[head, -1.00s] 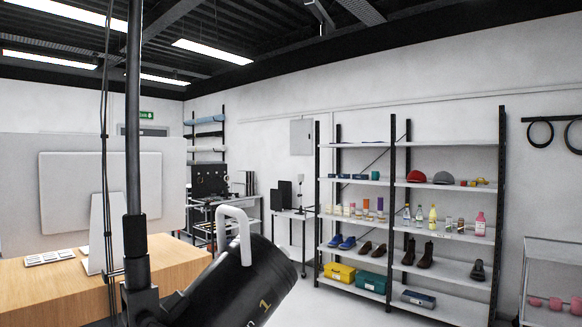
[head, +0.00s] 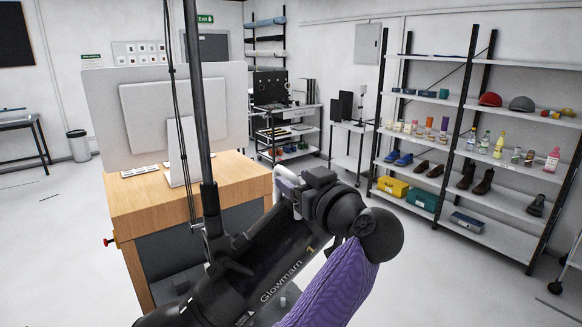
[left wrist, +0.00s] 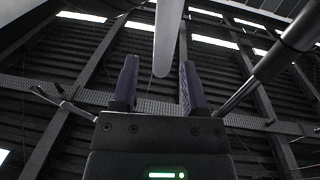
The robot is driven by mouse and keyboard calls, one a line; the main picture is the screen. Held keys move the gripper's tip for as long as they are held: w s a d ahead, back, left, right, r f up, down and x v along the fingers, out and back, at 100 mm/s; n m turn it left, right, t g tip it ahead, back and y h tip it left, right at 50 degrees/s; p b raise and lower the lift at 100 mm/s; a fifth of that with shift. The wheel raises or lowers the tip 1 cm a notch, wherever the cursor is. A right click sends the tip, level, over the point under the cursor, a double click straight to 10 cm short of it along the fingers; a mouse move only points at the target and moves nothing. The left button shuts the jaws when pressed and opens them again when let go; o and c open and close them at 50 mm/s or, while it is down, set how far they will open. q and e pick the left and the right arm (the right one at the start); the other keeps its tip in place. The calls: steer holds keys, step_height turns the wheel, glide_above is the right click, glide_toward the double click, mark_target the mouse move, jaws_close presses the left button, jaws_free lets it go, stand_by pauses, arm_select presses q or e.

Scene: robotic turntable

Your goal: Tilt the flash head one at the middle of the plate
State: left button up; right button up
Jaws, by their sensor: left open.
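Flash head one (head: 285,265) is a black cylinder lettered "Glowmarn 1", hung on a dark vertical pole and tilted in the lower middle of the head view. Its white handle (head: 286,174) is mostly hidden behind my left gripper (head: 292,192). In the left wrist view the purple-dark fingers of my left gripper (left wrist: 158,85) are apart. A white bar, the handle (left wrist: 168,40), shows between them, nearer the right finger; I cannot tell whether it touches. A white upright plate (head: 184,150) stands on the wooden table. My right gripper is not in view.
Black cables (head: 176,90) hang beside the pole (head: 195,110). Shelves (head: 500,193) with shoes, bottles and boxes line the right wall.

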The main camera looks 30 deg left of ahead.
arm_select(q)
steer(key=shift+x, duration=1.65)
jaws_close()
